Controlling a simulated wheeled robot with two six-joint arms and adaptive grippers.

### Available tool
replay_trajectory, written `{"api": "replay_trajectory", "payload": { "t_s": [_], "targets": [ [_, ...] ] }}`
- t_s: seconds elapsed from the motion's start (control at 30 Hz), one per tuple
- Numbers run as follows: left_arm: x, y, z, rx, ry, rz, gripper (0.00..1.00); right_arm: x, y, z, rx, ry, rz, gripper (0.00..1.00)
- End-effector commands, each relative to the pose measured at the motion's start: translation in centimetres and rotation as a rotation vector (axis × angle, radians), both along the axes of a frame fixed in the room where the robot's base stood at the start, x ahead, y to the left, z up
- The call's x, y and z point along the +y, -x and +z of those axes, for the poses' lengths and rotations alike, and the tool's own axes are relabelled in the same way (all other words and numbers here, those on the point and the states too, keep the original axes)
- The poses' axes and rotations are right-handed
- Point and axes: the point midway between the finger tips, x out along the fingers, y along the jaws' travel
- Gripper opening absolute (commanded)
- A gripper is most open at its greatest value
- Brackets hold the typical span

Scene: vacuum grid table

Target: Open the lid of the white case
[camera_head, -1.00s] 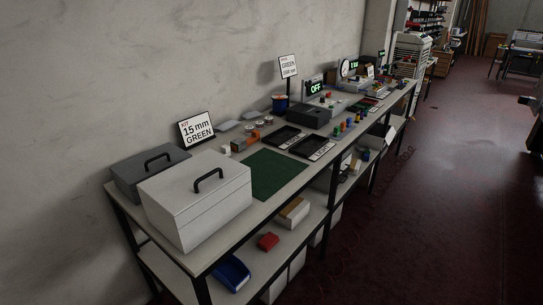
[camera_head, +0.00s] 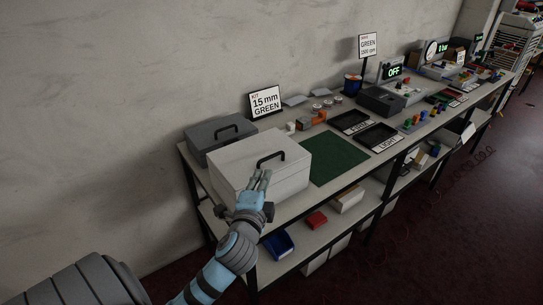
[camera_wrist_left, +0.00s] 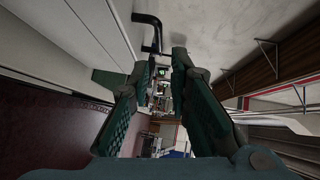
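The white case (camera_head: 232,162) stands at the near left end of the table with its lid closed. A black handle (camera_head: 271,158) stands up from the lid. My left gripper (camera_head: 262,176) is in front of the case's near side, just below the handle, and covers part of the front. In the left wrist view the gripper (camera_wrist_left: 161,62) is open, with an empty gap between its fingers. The black handle (camera_wrist_left: 148,22) shows ahead of the fingertips, outside the gap, next to the pale case surface (camera_wrist_left: 95,40). My right gripper is not in view.
A grey case (camera_head: 212,136) with its own handle stands behind the white one, close to the wall. A green mat (camera_head: 336,158) lies to the right, with black trays (camera_head: 376,137) beyond. A sign (camera_head: 265,102) stands at the back. The lower shelf holds a blue bin (camera_head: 279,243).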

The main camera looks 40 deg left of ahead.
Motion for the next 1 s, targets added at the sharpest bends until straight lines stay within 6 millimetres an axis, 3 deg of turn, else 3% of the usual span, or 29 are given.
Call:
{"api": "replay_trajectory", "payload": {
  "t_s": [0.3,0.5,0.7,0.97,1.0],
  "targets": [
    [3.7,-6.7,-1.4,0.000,0.004,0.003,0.18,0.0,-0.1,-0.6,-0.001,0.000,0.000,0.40],
    [5.4,-10.1,-2.1,0.002,0.007,0.003,0.18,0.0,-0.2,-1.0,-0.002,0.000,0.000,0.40],
    [6.2,-11.6,-2.3,0.003,0.008,0.002,0.18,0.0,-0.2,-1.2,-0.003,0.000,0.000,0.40],
    [6.2,-11.8,-2.3,0.003,0.008,0.001,0.18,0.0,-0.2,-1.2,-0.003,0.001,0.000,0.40],
    [6.2,-11.8,-2.3,0.003,0.008,0.001,0.13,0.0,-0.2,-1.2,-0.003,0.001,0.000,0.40]
  ]
}}
